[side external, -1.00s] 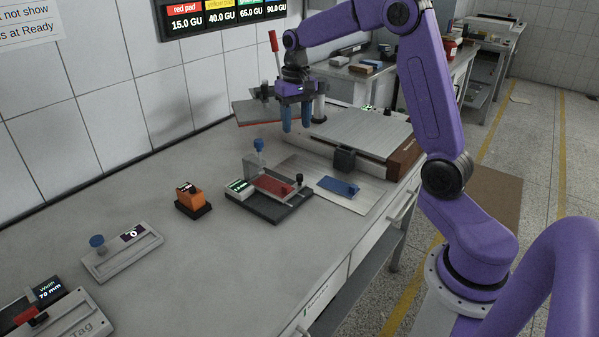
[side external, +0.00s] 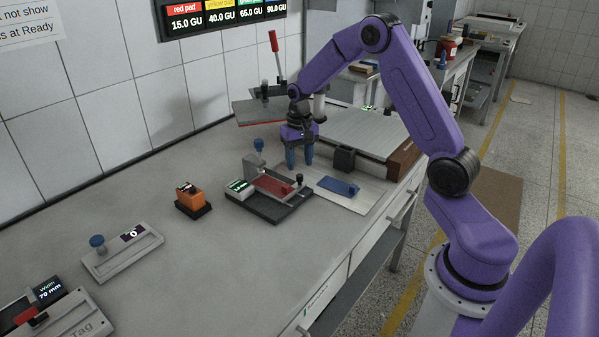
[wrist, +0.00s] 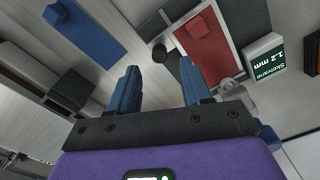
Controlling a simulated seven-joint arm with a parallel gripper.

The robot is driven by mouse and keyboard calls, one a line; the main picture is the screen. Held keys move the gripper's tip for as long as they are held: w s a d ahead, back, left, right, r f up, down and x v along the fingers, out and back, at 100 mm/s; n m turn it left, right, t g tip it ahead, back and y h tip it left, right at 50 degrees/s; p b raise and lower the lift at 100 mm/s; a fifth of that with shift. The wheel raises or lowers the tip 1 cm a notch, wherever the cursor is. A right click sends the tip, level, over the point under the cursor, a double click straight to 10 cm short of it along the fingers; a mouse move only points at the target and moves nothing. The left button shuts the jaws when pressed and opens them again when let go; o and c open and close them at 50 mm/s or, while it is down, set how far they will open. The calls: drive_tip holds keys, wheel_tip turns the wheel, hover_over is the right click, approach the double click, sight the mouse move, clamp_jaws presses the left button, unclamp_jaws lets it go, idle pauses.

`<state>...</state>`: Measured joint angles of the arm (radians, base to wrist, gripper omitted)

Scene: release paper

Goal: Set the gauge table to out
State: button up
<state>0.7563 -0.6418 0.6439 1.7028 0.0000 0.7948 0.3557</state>
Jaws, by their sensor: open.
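A gauge with a dark base (side external: 268,214) stands mid-bench. It bears a red plate with a small red block (side external: 276,185) and a green-lit display (side external: 238,187). In the wrist view, the display (wrist: 265,58) reads Skelvane 1.2 mm and the red plate (wrist: 208,45) lies upper right. A dark round knob (side external: 299,178) stands at the gauge's right end; it also shows in the wrist view (wrist: 160,52). My gripper (side external: 300,160) points down above the bench, just behind the knob, open with nothing between its blue fingers. In the wrist view, the knob is beyond the gap between the fingertips (wrist: 160,82).
A blue plate with a blue block (side external: 338,187) lies on a pale sheet right of the gauge. A flat-topped machine (side external: 362,132) with a dark block stands behind. An orange device (side external: 193,199) sits left.

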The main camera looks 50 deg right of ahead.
sight(299, 175)
drive_tip(key=shift+f, duration=2.3)
clamp_jaws()
